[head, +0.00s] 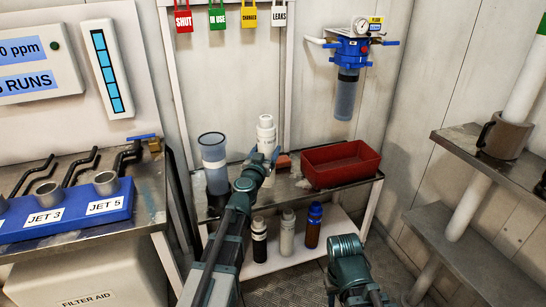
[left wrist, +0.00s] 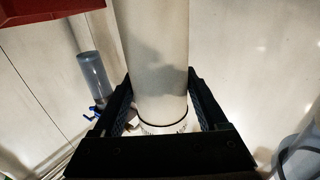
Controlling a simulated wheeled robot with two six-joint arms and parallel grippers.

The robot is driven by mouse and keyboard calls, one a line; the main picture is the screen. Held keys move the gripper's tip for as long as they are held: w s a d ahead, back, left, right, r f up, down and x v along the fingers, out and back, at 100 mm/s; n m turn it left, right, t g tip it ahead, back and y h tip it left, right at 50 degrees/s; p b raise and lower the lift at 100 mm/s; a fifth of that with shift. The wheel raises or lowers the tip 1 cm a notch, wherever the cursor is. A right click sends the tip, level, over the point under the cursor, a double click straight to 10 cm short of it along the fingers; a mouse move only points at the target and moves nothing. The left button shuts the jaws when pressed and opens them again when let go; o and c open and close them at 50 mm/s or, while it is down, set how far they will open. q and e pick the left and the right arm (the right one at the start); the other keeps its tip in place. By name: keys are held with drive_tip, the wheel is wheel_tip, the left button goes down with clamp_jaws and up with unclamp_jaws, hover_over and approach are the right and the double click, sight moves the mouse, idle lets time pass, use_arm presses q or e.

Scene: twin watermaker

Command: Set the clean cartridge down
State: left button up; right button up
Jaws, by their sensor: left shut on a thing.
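My left gripper (head: 262,160) is over the back table, shut on a white cylindrical cartridge (head: 266,130). In the left wrist view the pale cartridge (left wrist: 155,55) stands between the two dark fingers (left wrist: 160,112), with a grey shadow on its side. The fingers hide part of it in the head view, and I cannot tell whether its lower end touches the table top (head: 291,188). Part of my right arm shows at the bottom of the head view; its gripper is not seen.
A red bin (head: 341,165) is to the right. Several bottles (head: 313,226) stand on the lower shelf. A blue-headed filter housing (head: 346,90) hangs on the wall. A blue jet rack (head: 70,212) is at left.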

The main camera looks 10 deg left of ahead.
sight(269, 156)
use_arm(q)
drive_tip(key=shift+w+d+f+b, duration=0.1)
drive_tip(key=shift+w+f+b, duration=0.2)
drive_tip(key=shift+w, duration=0.25)
drive_tip(key=shift+w+d+f+b, duration=0.1)
drive_tip(key=shift+w+f+b, duration=0.2)
drive_tip(key=shift+w, duration=0.2)
wheel_tip(269, 156, down, 2)
drive_tip(key=shift+f+b, duration=0.25)
drive_tip(key=shift+b, duration=0.95)
drive_tip(key=shift+f, duration=0.1)
drive_tip(key=shift+f, duration=0.15)
drive_tip(key=o, duration=1.4)
drive_tip(key=shift+r, duration=0.25)
